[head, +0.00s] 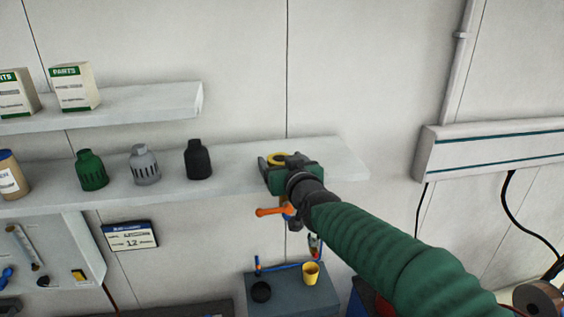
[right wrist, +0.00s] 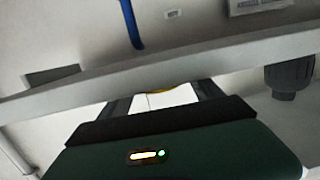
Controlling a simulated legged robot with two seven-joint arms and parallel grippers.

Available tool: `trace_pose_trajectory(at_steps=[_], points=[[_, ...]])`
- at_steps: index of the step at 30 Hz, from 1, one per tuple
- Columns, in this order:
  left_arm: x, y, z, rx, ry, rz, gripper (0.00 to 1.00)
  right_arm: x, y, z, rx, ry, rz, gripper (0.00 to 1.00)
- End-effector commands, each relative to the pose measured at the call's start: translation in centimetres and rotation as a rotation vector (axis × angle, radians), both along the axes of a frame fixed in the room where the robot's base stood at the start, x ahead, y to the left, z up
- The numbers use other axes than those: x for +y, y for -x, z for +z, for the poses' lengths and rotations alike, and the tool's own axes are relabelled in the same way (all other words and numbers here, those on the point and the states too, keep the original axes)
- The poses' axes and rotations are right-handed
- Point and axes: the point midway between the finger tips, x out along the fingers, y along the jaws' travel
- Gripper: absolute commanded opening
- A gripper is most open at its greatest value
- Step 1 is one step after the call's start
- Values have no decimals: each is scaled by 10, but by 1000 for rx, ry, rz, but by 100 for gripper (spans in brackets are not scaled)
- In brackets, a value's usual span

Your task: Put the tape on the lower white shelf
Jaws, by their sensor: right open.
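The tape, a yellow roll (head: 277,157), appears to lie flat on the lower white shelf (head: 335,160) near its right end. My right gripper (head: 282,161) is open at the tape, its fingers reaching over the shelf on either side of it. The gripper body hides the near part of the roll. In the right wrist view, a thin yellow edge of the tape (right wrist: 170,90) shows between the open fingers, close to the shelf edge (right wrist: 230,54). I cannot tell whether a finger touches it. My left gripper is not in view.
Black (head: 198,160), grey (head: 145,165) and green (head: 91,170) slotted containers stand left on the lower shelf. The upper shelf (head: 150,106) holds parts boxes (head: 74,87). Below are an orange-handled tool (head: 270,211) and a yellow cup (head: 310,273). The shelf's right end is clear.

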Motion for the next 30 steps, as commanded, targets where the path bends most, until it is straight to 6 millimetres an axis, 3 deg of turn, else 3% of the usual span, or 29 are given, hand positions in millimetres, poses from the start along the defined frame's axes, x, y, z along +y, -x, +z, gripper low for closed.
trace_pose_trajectory(at_steps=[12, 14, 24, 30], points=[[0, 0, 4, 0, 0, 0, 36, 0, 0, 3, 3, 2, 1, 76], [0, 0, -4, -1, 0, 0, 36, -1, 6, 0, 1, 1, 1, 76], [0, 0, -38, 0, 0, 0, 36, -25, 86, 13, -4, 1, -1, 76], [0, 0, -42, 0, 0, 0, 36, -32, 111, 18, 0, 0, 0, 76]])
